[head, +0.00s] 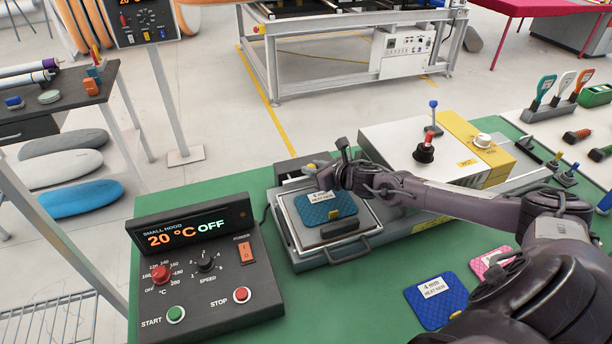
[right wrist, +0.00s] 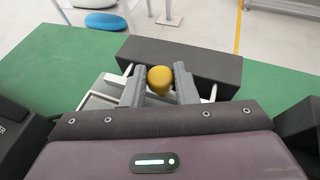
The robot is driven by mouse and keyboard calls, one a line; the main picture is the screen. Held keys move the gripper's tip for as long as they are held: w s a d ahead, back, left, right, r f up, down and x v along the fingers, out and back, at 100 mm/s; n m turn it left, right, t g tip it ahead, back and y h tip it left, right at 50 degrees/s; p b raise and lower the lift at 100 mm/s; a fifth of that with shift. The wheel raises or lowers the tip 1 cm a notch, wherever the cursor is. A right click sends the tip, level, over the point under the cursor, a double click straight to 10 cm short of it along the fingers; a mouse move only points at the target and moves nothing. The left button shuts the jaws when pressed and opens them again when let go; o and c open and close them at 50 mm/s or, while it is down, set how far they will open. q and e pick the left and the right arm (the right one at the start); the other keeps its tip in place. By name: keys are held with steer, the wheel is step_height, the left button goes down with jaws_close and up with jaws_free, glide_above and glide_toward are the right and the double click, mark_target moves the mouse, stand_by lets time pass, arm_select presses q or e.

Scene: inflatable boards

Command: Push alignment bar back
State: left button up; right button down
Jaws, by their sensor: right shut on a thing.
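The alignment bar appears to be the dark block (head: 290,168) at the back of the small tray-like machine (head: 362,262); it also shows in the right wrist view (right wrist: 205,62). A yellow knob (right wrist: 160,78) stands in front of it. My right gripper (right wrist: 160,88) is shut on the yellow knob, one finger on each side. In the head view my right gripper (head: 325,172) is at the machine's back edge, above a blue patterned sample (head: 330,208) with a white label. The knob's lower part is hidden. My left gripper is not in view.
A control box (head: 205,262) reading 20 °C OFF stands left of the machine. A white and yellow box (head: 400,150) stands to the right. A blue 4 mm sample (head: 437,300) and a pink one (head: 490,262) lie on the green table (head: 345,310).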

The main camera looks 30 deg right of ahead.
steer(key=shift+w+d+r, duration=0.1)
steer(key=shift+d+r, duration=0.05)
steer(key=shift+r, duration=0.05)
steer(key=c, duration=1.5)
jaws_free()
steer(key=o, duration=0.3)
steer(key=shift+o, duration=0.3)
steer(key=shift+f, duration=0.15)
steer(key=b+v, duration=0.1)
steer(key=v, duration=0.6)
steer(key=shift+f, duration=0.1)
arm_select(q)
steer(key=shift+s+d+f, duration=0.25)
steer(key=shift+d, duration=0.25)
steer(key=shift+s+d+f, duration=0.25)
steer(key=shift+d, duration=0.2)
arm_select(e)
steer(key=shift+s+r, duration=0.2)
steer(key=shift+s, duration=0.15)
